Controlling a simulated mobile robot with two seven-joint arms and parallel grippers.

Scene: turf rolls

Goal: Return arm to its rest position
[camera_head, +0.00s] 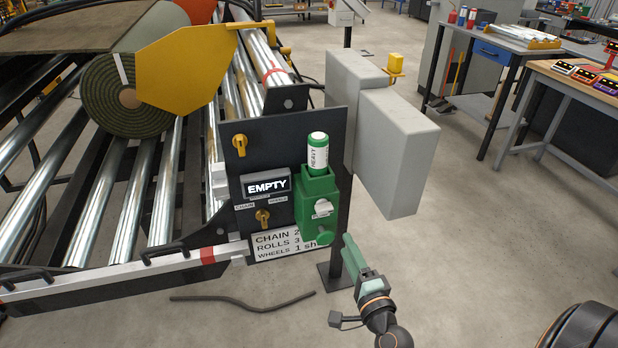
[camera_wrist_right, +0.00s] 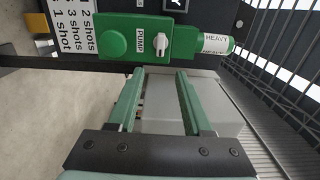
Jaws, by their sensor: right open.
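My right gripper (camera_head: 349,246) is just below and right of the green pump unit (camera_head: 308,205), apart from it. In the right wrist view its two green fingers (camera_wrist_right: 160,74) are spread with nothing between them. The pump has a white knob and a round green button (camera_head: 325,235); the knob (camera_wrist_right: 161,42) also shows in the right wrist view. A white and green cartridge marked HEAVY (camera_head: 318,152) stands upright in the top of the pump. My left gripper is not in view.
A turf roll (camera_head: 105,95) lies on the roller frame at left. Open floor (camera_head: 480,230) lies to the right, before the workbenches.

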